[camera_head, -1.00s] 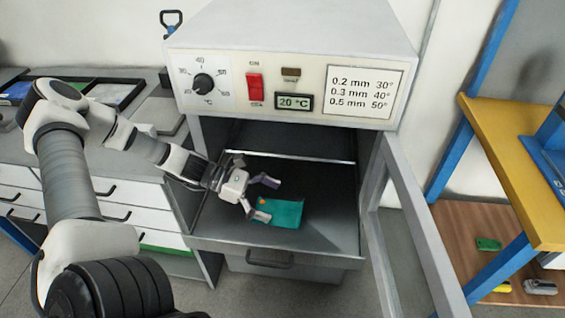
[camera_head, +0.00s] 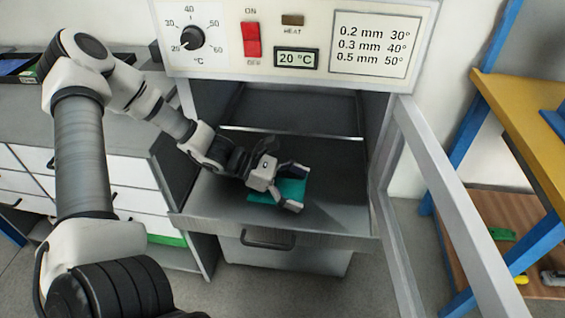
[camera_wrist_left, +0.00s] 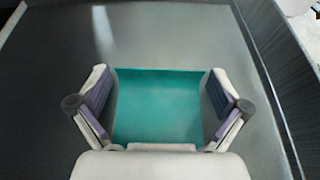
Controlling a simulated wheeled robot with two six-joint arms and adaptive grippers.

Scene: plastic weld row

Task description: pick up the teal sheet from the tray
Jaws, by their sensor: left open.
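The teal sheet (camera_head: 287,191) lies flat on the grey tray (camera_head: 335,212), which is pulled out of the machine. My left gripper (camera_head: 291,186) is open and low over the sheet in the head view, covering part of it. In the left wrist view the teal sheet (camera_wrist_left: 158,100) lies between the two open fingers of my left gripper (camera_wrist_left: 158,88), with a finger at each side. The near edge of the sheet is hidden by the gripper body. I cannot tell whether the fingers touch the sheet or the tray. My right gripper is not in view.
The machine's panel (camera_head: 300,40) hangs above the tray, with a red switch and a display reading 20 °C. Its open door (camera_head: 450,200) stands to the right. A drawer unit (camera_head: 130,185) is at the left. A yellow-topped blue rack (camera_head: 520,110) is at the right.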

